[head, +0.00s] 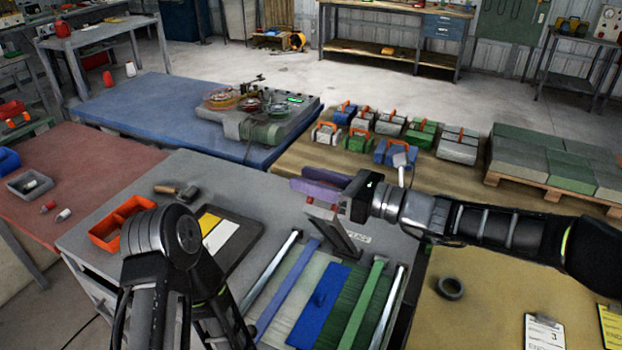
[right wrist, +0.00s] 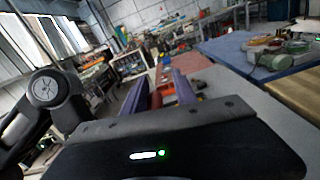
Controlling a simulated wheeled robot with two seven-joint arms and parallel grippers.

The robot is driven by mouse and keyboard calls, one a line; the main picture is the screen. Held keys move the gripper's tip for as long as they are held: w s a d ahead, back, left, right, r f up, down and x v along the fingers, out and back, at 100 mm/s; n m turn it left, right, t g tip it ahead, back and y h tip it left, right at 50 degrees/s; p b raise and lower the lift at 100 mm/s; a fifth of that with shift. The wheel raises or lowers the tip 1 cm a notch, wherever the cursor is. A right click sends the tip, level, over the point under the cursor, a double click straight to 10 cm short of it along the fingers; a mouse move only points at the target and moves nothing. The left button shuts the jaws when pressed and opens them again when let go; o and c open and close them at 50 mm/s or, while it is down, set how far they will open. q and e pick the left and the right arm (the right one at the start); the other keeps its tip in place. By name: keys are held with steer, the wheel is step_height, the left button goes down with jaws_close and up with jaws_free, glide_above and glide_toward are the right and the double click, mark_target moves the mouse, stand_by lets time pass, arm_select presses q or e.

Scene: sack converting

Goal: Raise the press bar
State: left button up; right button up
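A press station lies on the grey table (head: 110,225), with a blue sheet (head: 318,305), green strips and pale metal rods. A dark slanted bar (head: 343,238) stands tilted at its far end beside a small white label; I take it for the press bar, but cannot be sure. My right gripper (head: 308,180) has purple fingers and hovers above the slanted bar's upper end. Contact with the bar cannot be told. My left arm shows at lower left; its gripper is out of view.
An orange tray (head: 122,222) and a dark board with yellow and white sheets (head: 222,240) lie left of the station. Several bundles with orange handles stand behind, beside a pallet of stacked bricks (head: 552,165). A dark ring (head: 451,288) lies on the tan surface at right.

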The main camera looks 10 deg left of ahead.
steer(key=b, duration=0.2)
glide_above(339, 224)
steer(key=w, duration=0.1)
steer(key=shift+d, duration=0.75)
